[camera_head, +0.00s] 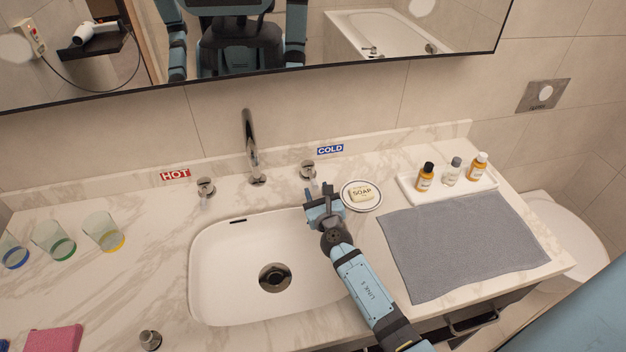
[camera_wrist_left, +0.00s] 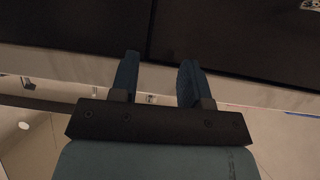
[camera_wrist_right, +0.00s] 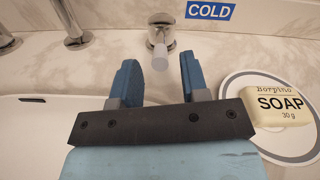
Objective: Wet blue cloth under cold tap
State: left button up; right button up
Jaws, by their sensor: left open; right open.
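A small blue edge (camera_head: 3,345), possibly the blue cloth, shows at the bottom left corner of the head view; the rest is cut off. The cold tap handle (camera_head: 308,169) is a chrome knob below the blue COLD label (camera_head: 330,149). My right gripper (camera_head: 322,195) is open and empty just in front of it. In the right wrist view the handle (camera_wrist_right: 160,35) lies ahead, between the two fingertips in the picture. The chrome spout (camera_head: 250,145) stands behind the sink (camera_head: 225,270); no water shows. My left gripper (camera_wrist_left: 159,68) is open and empty, outside the head view.
A soap dish (camera_head: 376,201) with soap (camera_head: 360,194) stands close right of my right gripper. A grey mat (camera_head: 460,245) and a bottle tray (camera_head: 487,186) lie further right. Several glasses (camera_head: 104,232) and a pink cloth (camera_head: 54,339) are at left. The hot handle (camera_head: 206,187) is left of the spout.

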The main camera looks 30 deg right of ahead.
aim_at(310, 172)
jog(key=x, duration=0.5)
jog(key=shift+s, duration=0.1)
grip_shut()
